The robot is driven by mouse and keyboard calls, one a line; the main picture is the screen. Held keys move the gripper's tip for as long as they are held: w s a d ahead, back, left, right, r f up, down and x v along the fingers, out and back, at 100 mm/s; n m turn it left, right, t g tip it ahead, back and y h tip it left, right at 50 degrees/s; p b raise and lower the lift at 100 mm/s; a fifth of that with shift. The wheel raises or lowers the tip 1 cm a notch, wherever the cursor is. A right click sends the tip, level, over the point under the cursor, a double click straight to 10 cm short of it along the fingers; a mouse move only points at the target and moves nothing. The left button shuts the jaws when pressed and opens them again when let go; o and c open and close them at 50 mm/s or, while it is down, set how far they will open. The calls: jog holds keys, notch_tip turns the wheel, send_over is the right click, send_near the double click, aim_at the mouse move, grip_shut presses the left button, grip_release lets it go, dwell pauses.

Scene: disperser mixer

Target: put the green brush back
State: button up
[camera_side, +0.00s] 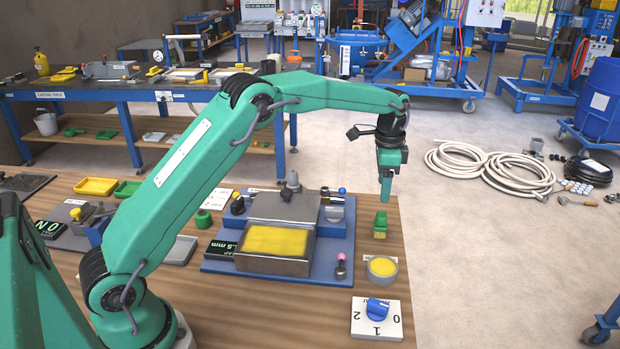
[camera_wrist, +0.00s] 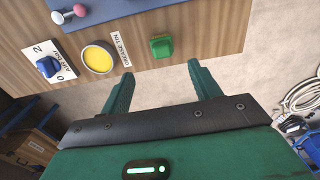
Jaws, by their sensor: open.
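The green brush (camera_side: 380,224) is on the wooden table near its right edge, behind the round grease tin. In the wrist view the brush (camera_wrist: 161,46) shows as a small green block, past the fingertips and roughly between their lines. My gripper (camera_side: 386,199) points down above the brush, apart from it. In the wrist view my gripper (camera_wrist: 157,82) is open with nothing between its fingers. How the brush rests on the table is hard to tell.
The grease tin (camera_side: 382,268) with yellow contents and a blue knob plate (camera_side: 377,317) are in front of the brush. A blue base (camera_side: 220,268) carries a yellow-filled metal tray (camera_side: 276,243) to the left. The table edge lies close right.

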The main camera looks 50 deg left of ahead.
jog(key=s+r+n+t, duration=0.3)
jog(key=s+r+n, duration=0.1)
jog(key=s+r, duration=1.25)
jog(key=s+f+n+t, duration=0.1)
jog(key=s+f+n, duration=0.1)
jog(key=s, duration=0.8)
jog(key=s+f+n+t, duration=0.1)
jog(key=s+f+n, duration=0.1)
jog(key=s, duration=0.9)
jog(key=shift+a+f+n, duration=0.4)
jog(key=shift+a+f, duration=0.05)
jog(key=shift+f, duration=0.25)
